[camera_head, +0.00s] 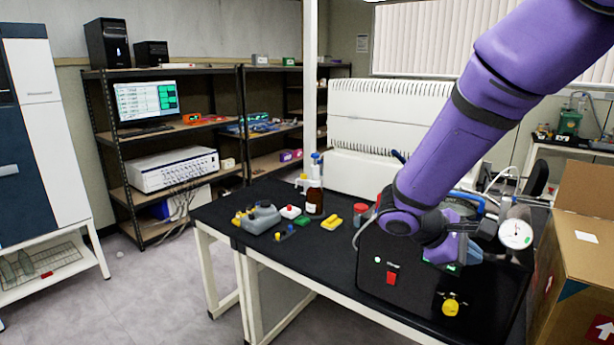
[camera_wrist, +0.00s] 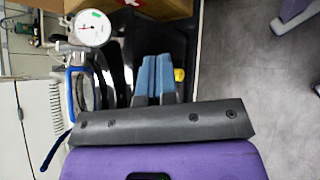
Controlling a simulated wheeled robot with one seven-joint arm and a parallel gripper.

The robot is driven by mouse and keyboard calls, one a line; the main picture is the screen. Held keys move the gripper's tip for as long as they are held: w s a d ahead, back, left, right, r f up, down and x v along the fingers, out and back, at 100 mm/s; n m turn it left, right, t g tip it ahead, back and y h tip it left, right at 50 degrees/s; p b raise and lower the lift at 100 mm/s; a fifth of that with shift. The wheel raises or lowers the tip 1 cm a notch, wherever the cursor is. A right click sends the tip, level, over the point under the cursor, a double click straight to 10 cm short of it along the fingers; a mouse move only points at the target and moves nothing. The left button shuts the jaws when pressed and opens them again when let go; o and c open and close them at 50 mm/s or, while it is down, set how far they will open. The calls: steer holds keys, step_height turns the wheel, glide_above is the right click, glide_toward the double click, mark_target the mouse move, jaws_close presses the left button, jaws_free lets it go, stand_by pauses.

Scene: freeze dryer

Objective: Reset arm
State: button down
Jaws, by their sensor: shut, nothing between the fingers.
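My purple arm (camera_head: 470,130) reaches down from the upper right in the head view, over the black bench. Its wrist end is in front of the freeze dryer, a black-fronted unit (camera_head: 375,255) with a red switch and a yellow knob (camera_head: 450,305). In the wrist view my gripper (camera_wrist: 155,58) shows two blue-grey fingers side by side, shut and empty. The yellow knob (camera_wrist: 179,75) shows just right of the fingers. A round white dial gauge (camera_head: 516,234) is right of my wrist; it also shows in the wrist view (camera_wrist: 92,28). My arm hides part of the dryer's top.
The black bench (camera_head: 320,265) holds a grey-green tool (camera_head: 260,217), a brown bottle (camera_head: 314,199) and small yellow items left of the dryer. A cardboard box (camera_head: 577,260) stands close on the right. Open floor lies at the lower left.

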steer(key=s+r+m+t+y, duration=0.3)
steer(key=s+r+m+y, duration=0.2)
steer(key=s+r, duration=0.2)
steer(key=s+r+m+t+y, duration=0.2)
steer(key=s+r+m+y, duration=0.3)
steer(key=s+r, duration=0.3)
steer(key=s+a+y, duration=0.1)
steer(key=s, duration=0.3)
steer(key=shift+s+t, duration=0.2)
steer(key=shift+t, duration=0.2)
